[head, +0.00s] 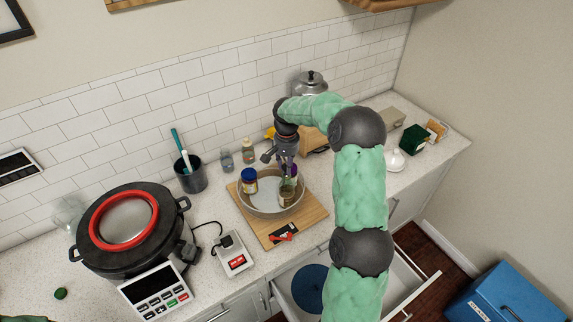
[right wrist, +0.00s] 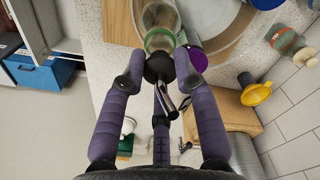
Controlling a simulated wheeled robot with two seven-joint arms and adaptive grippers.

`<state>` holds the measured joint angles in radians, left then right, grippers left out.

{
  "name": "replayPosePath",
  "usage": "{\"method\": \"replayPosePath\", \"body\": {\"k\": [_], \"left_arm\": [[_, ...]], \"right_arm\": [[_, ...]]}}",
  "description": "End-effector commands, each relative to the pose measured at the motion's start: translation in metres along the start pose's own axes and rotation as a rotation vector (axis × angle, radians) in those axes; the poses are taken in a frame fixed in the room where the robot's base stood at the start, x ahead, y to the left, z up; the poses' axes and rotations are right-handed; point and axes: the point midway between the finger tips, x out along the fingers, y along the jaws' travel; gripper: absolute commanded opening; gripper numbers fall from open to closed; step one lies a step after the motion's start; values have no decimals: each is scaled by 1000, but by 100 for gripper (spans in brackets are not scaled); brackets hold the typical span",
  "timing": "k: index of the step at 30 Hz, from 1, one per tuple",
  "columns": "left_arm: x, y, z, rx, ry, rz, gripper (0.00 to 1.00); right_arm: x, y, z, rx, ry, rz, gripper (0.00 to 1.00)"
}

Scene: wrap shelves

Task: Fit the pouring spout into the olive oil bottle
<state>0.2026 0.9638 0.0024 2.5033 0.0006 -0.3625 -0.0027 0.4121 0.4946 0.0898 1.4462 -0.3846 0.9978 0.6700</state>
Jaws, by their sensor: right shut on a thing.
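My right gripper (head: 288,160) reaches down over a shallow bowl (head: 272,211) on a wooden board. In the right wrist view, its purple fingers (right wrist: 157,72) are shut on the pouring spout (right wrist: 166,98), which has a black stopper and a bent metal tube. A greenish glass bottle (right wrist: 161,17), apparently the olive oil bottle, lies just beyond the stopper. It also shows under the gripper in the head view (head: 287,194). Whether the stopper sits in its mouth or only overlaps it, I cannot tell. My left gripper is not in view.
A blue-lidded jar (head: 249,184) and a purple lid (right wrist: 198,60) are close to the bottle. An orange-capped bottle (head: 248,152) and a dark utensil cup (head: 191,177) stand behind. A cooker (head: 125,227) is left. A drawer (head: 400,275) is open in front.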

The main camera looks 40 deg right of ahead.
Motion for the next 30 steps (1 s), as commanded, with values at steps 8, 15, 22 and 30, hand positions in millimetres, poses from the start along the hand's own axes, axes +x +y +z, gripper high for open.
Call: {"method": "replayPosePath", "body": {"k": [8,15,22,30], "left_arm": [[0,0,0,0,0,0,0],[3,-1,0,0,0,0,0],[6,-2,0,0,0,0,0],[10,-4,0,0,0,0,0]], "right_arm": [[0,0,0,0,0,0,14],[5,0,0,0,0,0,14],[10,0,0,0,0,0,14],[16,0,0,0,0,0,14]]}}
